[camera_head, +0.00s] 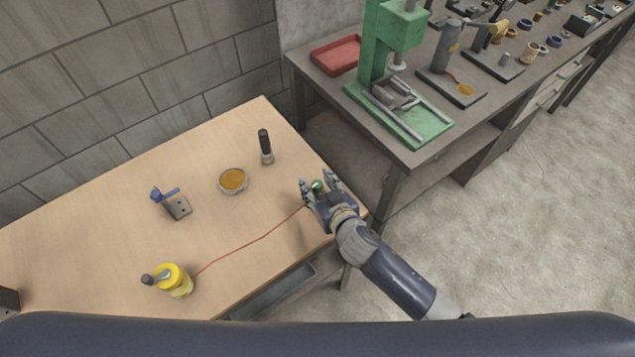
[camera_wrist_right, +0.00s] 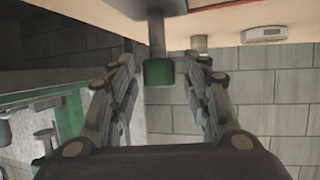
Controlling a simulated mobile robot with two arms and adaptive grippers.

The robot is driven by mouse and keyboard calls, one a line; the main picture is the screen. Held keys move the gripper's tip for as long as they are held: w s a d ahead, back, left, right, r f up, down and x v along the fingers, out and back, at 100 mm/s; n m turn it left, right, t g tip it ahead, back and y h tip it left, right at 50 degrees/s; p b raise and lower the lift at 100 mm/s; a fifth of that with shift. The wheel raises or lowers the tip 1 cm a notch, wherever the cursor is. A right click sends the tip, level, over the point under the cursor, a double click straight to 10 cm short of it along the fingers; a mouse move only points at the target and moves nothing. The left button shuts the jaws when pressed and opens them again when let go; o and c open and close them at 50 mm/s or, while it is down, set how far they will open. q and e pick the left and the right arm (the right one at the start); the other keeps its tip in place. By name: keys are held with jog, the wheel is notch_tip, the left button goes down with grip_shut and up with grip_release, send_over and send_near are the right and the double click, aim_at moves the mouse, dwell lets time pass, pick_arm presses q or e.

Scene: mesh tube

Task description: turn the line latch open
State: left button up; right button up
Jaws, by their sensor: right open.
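A green knob (camera_head: 318,185) on a grey post stands at the right edge of the wooden table, where a thin red line (camera_head: 250,241) ends; it looks like the line latch, though its turned position cannot be told. In the right wrist view the green knob (camera_wrist_right: 159,72) sits between the fingers. My right gripper (camera_head: 319,183) is open around the knob, with small gaps on both sides in the wrist view (camera_wrist_right: 161,70). Its fingers partly hide the latch in the head view. My left gripper is not in view.
The red line runs to a yellow canister (camera_head: 175,280). A blue-handled bracket (camera_head: 177,205), an amber-filled dish (camera_head: 233,181) and a black-handled brush (camera_head: 265,147) stand on the table (camera_head: 110,225). A workbench with a green press (camera_head: 400,115) stands behind at right.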

grip_shut()
dwell(0.3)
